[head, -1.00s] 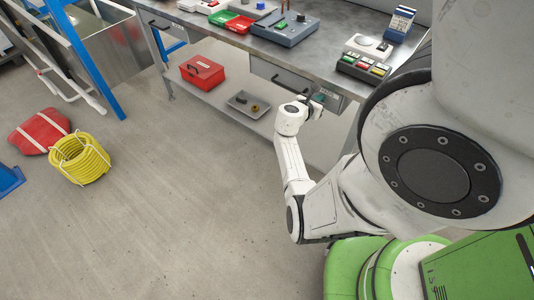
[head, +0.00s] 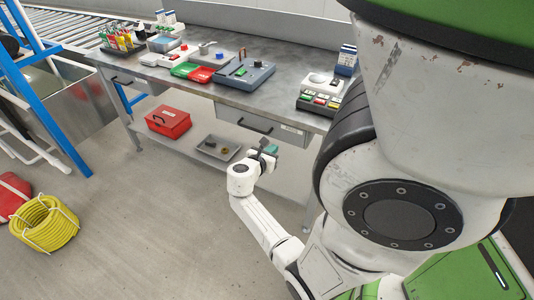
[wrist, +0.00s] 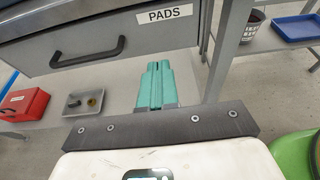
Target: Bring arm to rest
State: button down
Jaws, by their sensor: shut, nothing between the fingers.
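My gripper (head: 268,150) is at the end of my white arm, in front of the workbench and just below its top, near the closed drawer (head: 262,122). In the wrist view my gripper's teal fingers (wrist: 155,84) are together with nothing between them. The drawer, labelled PADS, fills the upper left of that view (wrist: 120,36), with its black handle left of the fingers. The fingers appear apart from the drawer front.
A yellow hose coil (head: 45,223) lies on the floor at left. Open floor lies between.

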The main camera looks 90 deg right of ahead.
jog(key=v, duration=0.3)
jog(key=shift+a, duration=0.1)
jog(key=shift+w, duration=0.1)
jog(key=w+a+f+m+t+y+p, duration=0.1)
jog(key=w+a+m+t+y, duration=0.2)
jog(key=w+a+m, duration=0.45)
jog(key=w+a+f+m+t+y, duration=0.1)
jog(key=w+a+m+t+y, duration=0.2)
jog(key=a, duration=0.8)
jog(key=w+a+r+t+y, duration=0.1)
jog(key=a+y, duration=0.2)
jog(key=a, duration=0.6)
jog(key=w+a+r+m+t+y, duration=0.1)
jog(key=a+y, duration=0.2)
jog(key=a, duration=0.7)
jog(key=shift+w+a+t+p, duration=0.2)
jog(key=shift+a+t+p, duration=0.05)
jog(key=shift+t+p, duration=0.1)
jog(key=shift+m, duration=0.25)
